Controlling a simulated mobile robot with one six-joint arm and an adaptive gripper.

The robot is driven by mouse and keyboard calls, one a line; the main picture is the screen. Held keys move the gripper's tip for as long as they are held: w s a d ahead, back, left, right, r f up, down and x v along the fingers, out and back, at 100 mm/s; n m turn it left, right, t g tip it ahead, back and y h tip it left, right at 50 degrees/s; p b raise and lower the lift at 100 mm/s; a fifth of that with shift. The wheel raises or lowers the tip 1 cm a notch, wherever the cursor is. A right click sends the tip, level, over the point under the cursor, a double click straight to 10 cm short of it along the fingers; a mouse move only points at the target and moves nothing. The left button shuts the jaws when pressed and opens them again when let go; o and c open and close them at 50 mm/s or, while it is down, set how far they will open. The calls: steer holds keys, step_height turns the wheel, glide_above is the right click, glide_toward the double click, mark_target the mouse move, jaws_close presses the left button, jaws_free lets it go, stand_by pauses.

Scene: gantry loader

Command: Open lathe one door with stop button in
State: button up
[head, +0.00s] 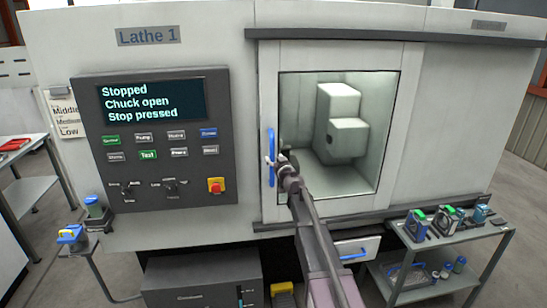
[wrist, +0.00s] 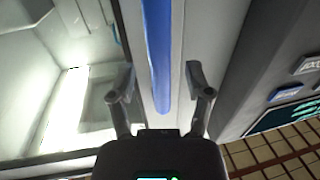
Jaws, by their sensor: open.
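The Lathe 1 door (head: 340,58) is a pale sliding panel with a window; it appears shut across the opening. Its upright blue handle (head: 271,175) is on the door's left edge. In the wrist view the handle (wrist: 157,45) runs between my two open fingers. My gripper (head: 279,162) is at the handle and hides part of it; the fingers (wrist: 163,86) stand apart on either side, with no clear contact. The red stop button (head: 216,185) on its yellow base is at the panel's lower right. The display (head: 152,101) reads "Stopped", "Chuck open", "Stop pressed".
The control panel (head: 155,190) is left of the door. A rail (head: 390,36) runs above the door. A small shelf cart (head: 450,238) with several coloured items stands at lower right. A side stand (head: 92,240) with blue-topped items is at lower left.

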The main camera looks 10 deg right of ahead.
steer(key=shift+w+a, duration=0.25)
steer(key=shift+w, duration=1.05)
steer(key=shift+c, duration=0.3)
jaws_close()
